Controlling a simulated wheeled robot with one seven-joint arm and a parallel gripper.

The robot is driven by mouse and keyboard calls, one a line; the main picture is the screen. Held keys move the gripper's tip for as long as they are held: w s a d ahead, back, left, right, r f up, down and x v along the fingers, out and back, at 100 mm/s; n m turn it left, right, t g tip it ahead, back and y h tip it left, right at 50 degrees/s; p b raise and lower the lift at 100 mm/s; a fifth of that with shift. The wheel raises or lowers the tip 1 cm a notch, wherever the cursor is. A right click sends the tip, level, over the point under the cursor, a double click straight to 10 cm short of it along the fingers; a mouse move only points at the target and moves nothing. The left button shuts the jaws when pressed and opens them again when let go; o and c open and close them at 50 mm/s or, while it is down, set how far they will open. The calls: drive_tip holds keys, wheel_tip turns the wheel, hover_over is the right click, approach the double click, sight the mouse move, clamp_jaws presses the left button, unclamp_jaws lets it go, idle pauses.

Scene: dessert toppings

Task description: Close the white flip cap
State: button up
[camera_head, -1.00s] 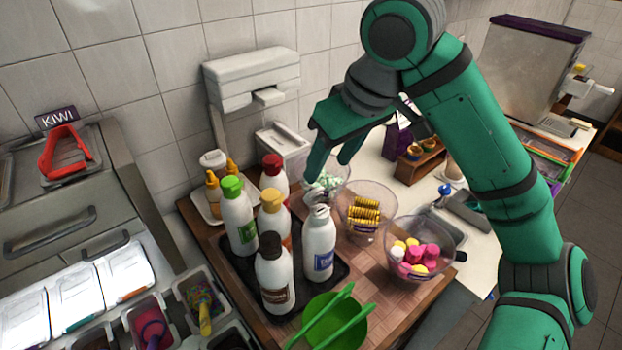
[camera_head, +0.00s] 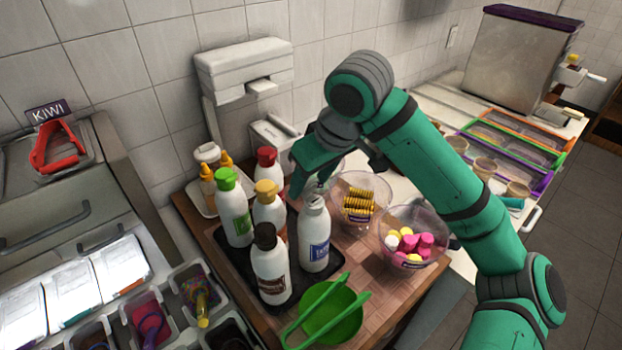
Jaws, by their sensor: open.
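The bottle with the white cap (camera_head: 314,240) stands upright on the dark tray, with a blue label on its front. Its white flip cap (camera_head: 314,201) is at the top, close under my fingers. I cannot tell clearly whether its lid is up or down. My gripper (camera_head: 309,187) is open and points down, just above and behind the cap. One green finger shows at the left of the cap; the other is partly hidden. I cannot tell whether a finger touches the cap.
Bottles with green (camera_head: 235,213), yellow (camera_head: 269,214), red (camera_head: 268,172) and dark brown (camera_head: 270,268) caps stand close by. Clear bowls with yellow cookies (camera_head: 358,205) and pink sweets (camera_head: 411,242) are at the right. A green bowl with tongs (camera_head: 330,313) is in front.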

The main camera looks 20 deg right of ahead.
sight(308, 192)
drive_tip(key=c, duration=1.1)
drive_tip(key=shift+o, duration=0.2)
drive_tip(key=shift+s, duration=0.1)
drive_tip(key=shift+s+d+f+t+y, duration=0.25)
drive_tip(key=shift+s+t+y, duration=0.2)
drive_tip(key=shift+t, duration=0.65)
drive_tip(key=shift+s+d+f+t+y, duration=0.1)
drive_tip(key=shift+s+f+t+y, duration=0.35)
drive_tip(key=shift+t, duration=0.65)
drive_tip(key=shift+s+d+f+t+y, duration=0.15)
drive_tip(key=shift+s+t+y, duration=0.1)
drive_tip(key=shift+t, duration=0.4)
drive_tip(key=shift+s+d+f+t+y, duration=0.1)
drive_tip(key=shift+s+t+y, duration=0.1)
drive_tip(key=shift+t, duration=0.45)
drive_tip(key=shift+s+f+t, duration=0.1)
drive_tip(key=shift+f+t, duration=0.1)
drive_tip(key=shift+t, duration=0.3)
drive_tip(key=shift+f, duration=0.1)
